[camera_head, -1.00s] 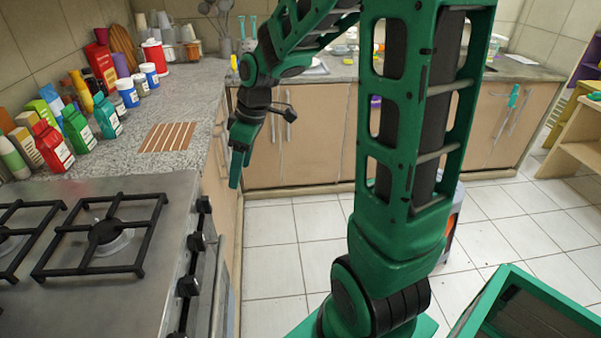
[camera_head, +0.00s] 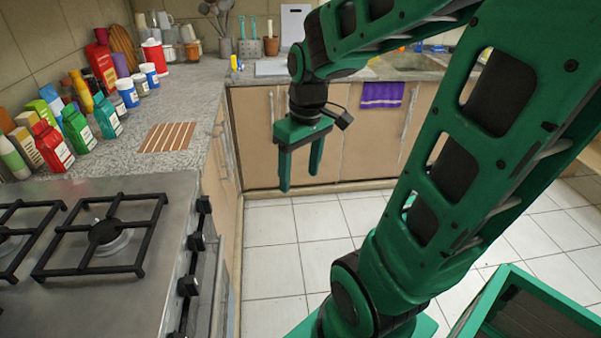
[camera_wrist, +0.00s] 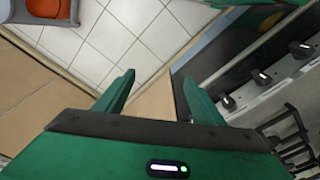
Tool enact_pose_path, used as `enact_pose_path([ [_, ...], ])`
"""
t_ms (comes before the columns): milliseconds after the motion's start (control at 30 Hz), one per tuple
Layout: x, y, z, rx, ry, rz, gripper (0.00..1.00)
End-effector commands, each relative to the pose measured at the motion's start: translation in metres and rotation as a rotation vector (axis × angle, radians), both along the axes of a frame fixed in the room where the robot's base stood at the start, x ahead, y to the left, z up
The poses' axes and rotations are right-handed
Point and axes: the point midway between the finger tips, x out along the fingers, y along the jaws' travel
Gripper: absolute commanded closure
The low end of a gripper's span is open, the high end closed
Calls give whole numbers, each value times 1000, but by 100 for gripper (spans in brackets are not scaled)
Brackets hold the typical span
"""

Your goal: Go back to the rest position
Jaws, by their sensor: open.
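My gripper (camera_head: 300,178) is green, open and empty. It hangs with its fingers pointing down over the tiled floor, in front of the wooden lower cabinets and right of the stove. Both fingers show apart in the wrist view (camera_wrist: 158,80), with only floor and cabinet beyond them. My arm bends up and to the right in the head view and hides part of the cabinets behind it.
A steel stove (camera_head: 140,215) with knobs stands at the left. The counter (camera_head: 195,110) holds bottles, jars and a striped wooden board (camera_head: 167,137). A purple towel (camera_head: 382,95) hangs at the back cabinets. An orange and grey object (camera_wrist: 48,10) is at the wrist view's upper left. The tiled floor (camera_head: 275,255) is clear.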

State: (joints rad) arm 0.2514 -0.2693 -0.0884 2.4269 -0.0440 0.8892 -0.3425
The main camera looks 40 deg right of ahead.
Motion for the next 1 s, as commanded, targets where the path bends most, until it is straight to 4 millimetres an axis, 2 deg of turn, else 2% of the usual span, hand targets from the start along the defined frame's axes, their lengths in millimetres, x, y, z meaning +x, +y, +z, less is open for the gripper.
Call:
enact_pose_path([
  [167, -9, -3, 1, -1, 8, -42, 38],
  [567, -15, -5, 1, -2, 11, -67, 38],
  [667, -35, -10, 3, -2, 25, -158, 38],
  [800, -81, -18, 3, 3, 59, -366, 38],
  [900, -108, -22, 2, 11, 81, -494, 38],
  [1000, -124, -23, 1, 17, 97, -571, 38],
])
